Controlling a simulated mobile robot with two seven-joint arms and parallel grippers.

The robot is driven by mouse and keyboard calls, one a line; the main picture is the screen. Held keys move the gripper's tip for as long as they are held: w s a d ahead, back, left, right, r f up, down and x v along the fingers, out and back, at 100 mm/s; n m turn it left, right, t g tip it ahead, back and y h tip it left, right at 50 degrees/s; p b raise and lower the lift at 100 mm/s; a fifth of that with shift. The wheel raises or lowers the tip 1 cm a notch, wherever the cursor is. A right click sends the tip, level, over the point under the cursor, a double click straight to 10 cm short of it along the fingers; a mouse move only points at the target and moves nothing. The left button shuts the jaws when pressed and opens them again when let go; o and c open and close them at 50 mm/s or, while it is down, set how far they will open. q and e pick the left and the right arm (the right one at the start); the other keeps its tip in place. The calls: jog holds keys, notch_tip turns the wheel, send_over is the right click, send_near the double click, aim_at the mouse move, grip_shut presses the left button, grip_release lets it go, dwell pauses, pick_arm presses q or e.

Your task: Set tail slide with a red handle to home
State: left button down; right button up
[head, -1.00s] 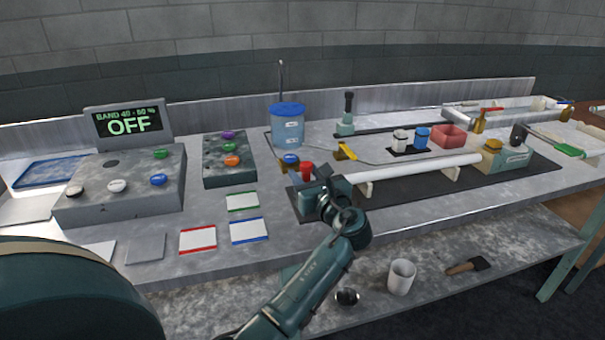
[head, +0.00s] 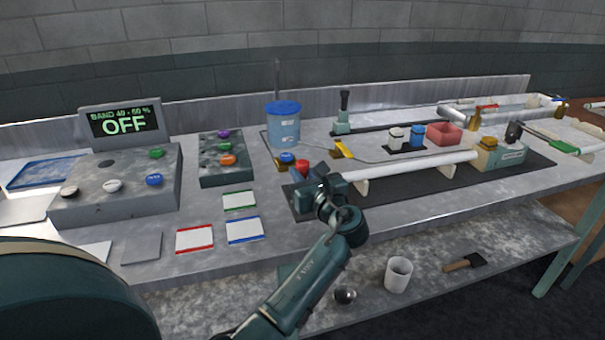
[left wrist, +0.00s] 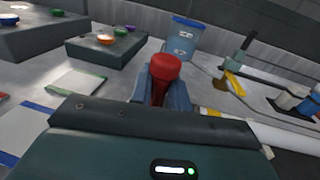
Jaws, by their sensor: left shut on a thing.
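The red handle (head: 302,166) of the tail slide stands at the left end of the dark bed on the bench. The slide's body (head: 299,203) is mostly hidden behind my wrist. My left gripper (head: 313,180) is at the handle. In the left wrist view the red handle (left wrist: 165,68) stands upright between the two fingers (left wrist: 162,92), which are shut on it. The handle's lower part is hidden. My right gripper is not in view.
A white tube (head: 420,168) lies on supports to the right, running towards a pale green block (head: 502,156). A blue-lidded jar (head: 284,125) stands behind the handle. Button boxes (head: 120,188) and bordered cards (head: 245,230) lie left. A mug (head: 398,275) stands on the lower shelf.

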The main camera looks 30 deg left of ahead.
pick_arm(q)
jog(key=w+d, duration=0.2)
jog(key=shift+w+d, duration=0.15)
jog(key=shift+w, duration=0.2)
jog(key=c, duration=1.4)
grip_release()
jog(key=shift+o, duration=0.2)
